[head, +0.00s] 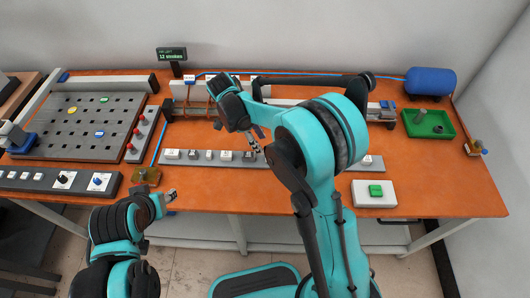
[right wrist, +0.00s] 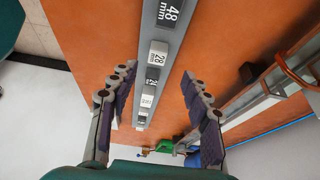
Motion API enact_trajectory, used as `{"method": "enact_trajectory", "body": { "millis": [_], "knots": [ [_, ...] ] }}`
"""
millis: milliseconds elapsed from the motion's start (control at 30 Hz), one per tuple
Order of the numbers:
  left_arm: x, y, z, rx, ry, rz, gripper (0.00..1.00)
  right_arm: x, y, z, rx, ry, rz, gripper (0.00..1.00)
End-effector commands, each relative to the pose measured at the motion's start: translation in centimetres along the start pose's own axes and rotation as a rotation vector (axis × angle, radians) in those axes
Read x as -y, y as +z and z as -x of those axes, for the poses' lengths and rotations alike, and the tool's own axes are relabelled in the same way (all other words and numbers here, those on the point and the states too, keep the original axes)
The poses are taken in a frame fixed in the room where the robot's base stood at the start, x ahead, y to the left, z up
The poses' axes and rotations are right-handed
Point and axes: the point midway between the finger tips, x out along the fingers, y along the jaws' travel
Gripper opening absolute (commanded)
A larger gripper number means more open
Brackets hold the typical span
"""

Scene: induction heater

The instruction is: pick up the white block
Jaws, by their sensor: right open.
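A grey rail (head: 200,162) carries a row of small blocks, some with white faces and some dark. White blocks include one at the rail's left end (head: 172,154) and one near its middle (head: 226,155); I cannot tell which is meant. My right gripper (head: 238,138) is over the rail's middle, partly behind my arm. In the right wrist view its open, empty fingers (right wrist: 156,76) lie either side of the rail, with a white block marked 28 (right wrist: 159,50) and a smaller white block (right wrist: 148,101) between them in the picture. My left gripper (head: 170,196) is at the table's front edge; its jaw is unclear.
A perforated plate (head: 85,130) stands left, beside a post strip with red knobs (head: 132,146). A white box with a green button (head: 374,203), a green tray (head: 446,116) and a blue cylinder (head: 430,80) are right. Rail apparatus runs along the back.

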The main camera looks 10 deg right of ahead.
Motion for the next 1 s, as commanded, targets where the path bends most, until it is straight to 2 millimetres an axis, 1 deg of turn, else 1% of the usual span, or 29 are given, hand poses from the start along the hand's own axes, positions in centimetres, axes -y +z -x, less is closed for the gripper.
{"method": "enact_trajectory", "body": {
  "millis": [133, 367, 500, 600, 833, 867, 900, 967, 1000],
  "knots": [
    [0.0, 0.4, -0.6, 0.000, 0.000, 0.000, 0.40, 0.0, 0.1, -1.8, -0.002, 0.002, -0.009, 0.48],
    [0.0, 1.0, -1.4, 0.000, 0.000, 0.000, 0.40, -0.2, 0.1, -4.1, -0.001, 0.001, -0.007, 0.48],
    [0.0, 1.7, -2.4, 0.000, 0.000, 0.000, 0.40, -0.4, 0.1, -6.4, -0.001, 0.001, -0.007, 0.48],
    [0.0, 2.0, -2.7, 0.000, 0.000, 0.000, 0.40, -0.4, 0.1, -7.6, 0.000, 0.000, -0.006, 0.48],
    [0.0, 1.9, -2.6, 0.000, 0.000, 0.000, 0.40, -0.4, 0.0, -7.6, 0.000, 0.000, -0.005, 0.48],
    [0.0, 1.9, -2.6, 0.000, 0.000, 0.000, 0.40, -0.4, 0.0, -7.6, 0.000, 0.000, -0.005, 0.43],
    [0.0, 1.9, -2.6, 0.000, 0.000, 0.000, 0.40, -0.4, 0.0, -7.6, 0.000, 0.000, -0.005, 0.32],
    [0.0, 1.9, -2.6, 0.000, 0.000, 0.000, 0.40, -0.4, 0.0, -7.6, 0.000, 0.000, -0.005, 0.17],
    [0.0, 1.9, -2.6, 0.000, 0.000, 0.000, 0.40, -0.4, 0.0, -7.6, 0.000, 0.000, -0.005, 0.06]
  ]
}}
